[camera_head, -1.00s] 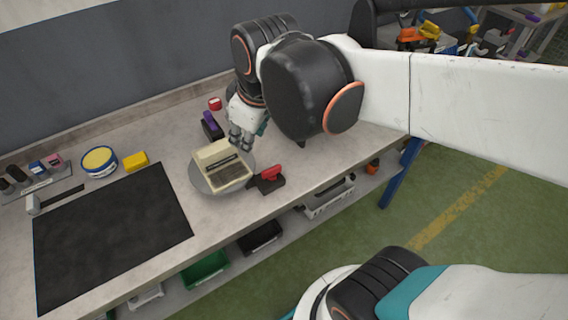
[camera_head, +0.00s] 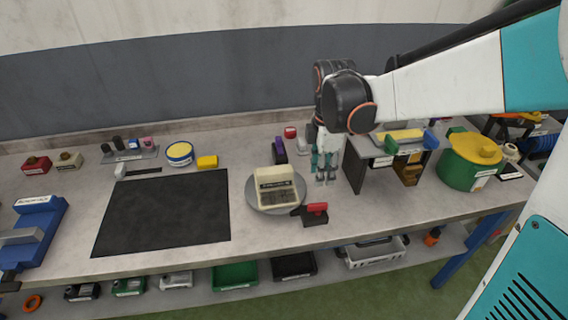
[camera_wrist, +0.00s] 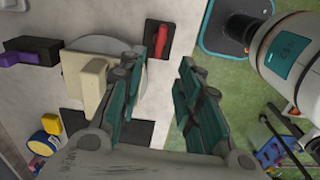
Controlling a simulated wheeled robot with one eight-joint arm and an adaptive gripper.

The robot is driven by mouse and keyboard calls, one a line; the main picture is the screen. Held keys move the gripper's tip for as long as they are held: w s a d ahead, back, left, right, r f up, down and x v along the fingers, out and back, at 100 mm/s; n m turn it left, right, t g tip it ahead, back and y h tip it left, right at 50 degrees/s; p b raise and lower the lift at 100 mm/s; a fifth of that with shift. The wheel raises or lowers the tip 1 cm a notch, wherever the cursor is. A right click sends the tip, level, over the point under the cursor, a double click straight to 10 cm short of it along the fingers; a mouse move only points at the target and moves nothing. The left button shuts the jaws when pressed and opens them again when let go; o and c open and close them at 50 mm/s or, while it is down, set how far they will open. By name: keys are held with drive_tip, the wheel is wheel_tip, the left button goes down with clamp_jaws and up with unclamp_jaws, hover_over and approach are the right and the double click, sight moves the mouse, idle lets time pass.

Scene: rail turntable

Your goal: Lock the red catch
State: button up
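The red catch (camera_head: 316,209) is a red handle on a black base at the right front edge of the grey turntable disc (camera_head: 252,202). In the wrist view the red handle (camera_wrist: 161,38) shows at the top middle, just beyond my fingertips. A beige box (camera_head: 279,186) stands on the disc. My gripper (camera_head: 326,176) points down above the bench, behind and slightly right of the red catch. In the wrist view its teal fingers (camera_wrist: 171,66) are spread apart with nothing between them. A purple catch (camera_head: 279,150) stands behind the disc.
A dark stand (camera_head: 355,170) is close on the right of my gripper, with a green pot (camera_head: 457,174) beyond it. A black mat (camera_head: 163,213) lies left of the disc. A small red-topped item (camera_head: 290,132) sits at the back. The bench in front of the stand is clear.

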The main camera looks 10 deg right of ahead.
sight(318, 204)
wheel_tip(318, 204, down, 12)
drive_tip(key=b, duration=0.3)
drive_tip(key=shift+b, duration=0.35)
drive_tip(key=shift+c, duration=0.3)
clamp_jaws()
